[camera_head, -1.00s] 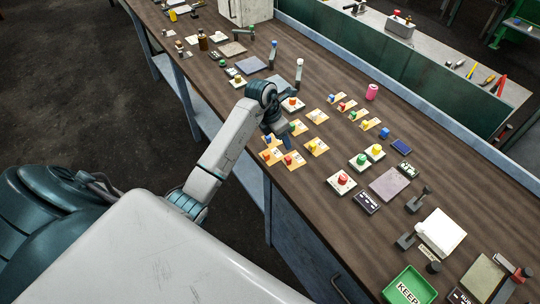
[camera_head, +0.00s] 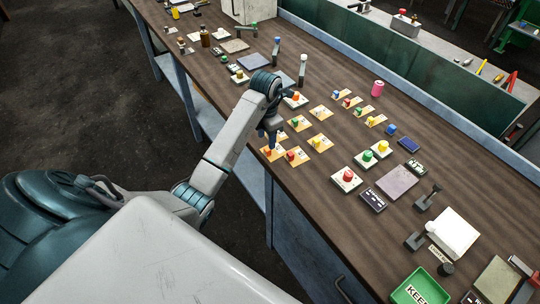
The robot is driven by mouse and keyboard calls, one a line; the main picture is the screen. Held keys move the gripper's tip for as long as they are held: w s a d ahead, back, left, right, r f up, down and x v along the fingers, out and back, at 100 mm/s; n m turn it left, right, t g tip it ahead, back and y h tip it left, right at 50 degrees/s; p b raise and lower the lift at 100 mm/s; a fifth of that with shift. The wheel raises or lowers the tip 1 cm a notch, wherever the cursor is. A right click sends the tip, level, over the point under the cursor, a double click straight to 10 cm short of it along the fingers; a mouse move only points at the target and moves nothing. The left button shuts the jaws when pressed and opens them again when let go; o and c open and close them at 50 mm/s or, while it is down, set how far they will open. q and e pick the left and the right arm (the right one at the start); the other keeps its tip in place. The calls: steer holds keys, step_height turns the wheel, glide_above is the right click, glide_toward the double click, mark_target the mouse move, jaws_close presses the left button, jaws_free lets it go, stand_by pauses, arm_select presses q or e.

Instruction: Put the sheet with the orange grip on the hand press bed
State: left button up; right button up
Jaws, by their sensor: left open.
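The sheet with the orange grip (camera_head: 266,153) is a small tan card near the table's front edge, at the near left corner of a group of similar cards. My left gripper (camera_head: 270,143) is open and points down just above and behind the orange grip, partly covering that card. I cannot tell whether the fingers touch the grip. My right gripper is not in view.
Cards with a red grip (camera_head: 291,155), a yellow grip (camera_head: 317,142) and a green grip (camera_head: 295,122) lie close by. White blocks with coloured knobs, a grey plate (camera_head: 397,181) and a green KEEP tray (camera_head: 420,288) stand to the right.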

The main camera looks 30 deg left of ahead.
mark_target(267, 148)
arm_select(q)
step_height(267, 148, down, 3)
steer(key=b, duration=0.2)
steer(key=shift+d+r+b, duration=0.1)
steer(key=shift+b, duration=0.25)
steer(key=shift+f, duration=0.3)
steer(key=shift+f+p, duration=0.4)
steer(key=shift+f, duration=0.05)
steer(key=shift+w+f, duration=0.1)
steer(key=shift+f, duration=0.25)
jaws_close()
steer(key=shift+r, duration=0.1)
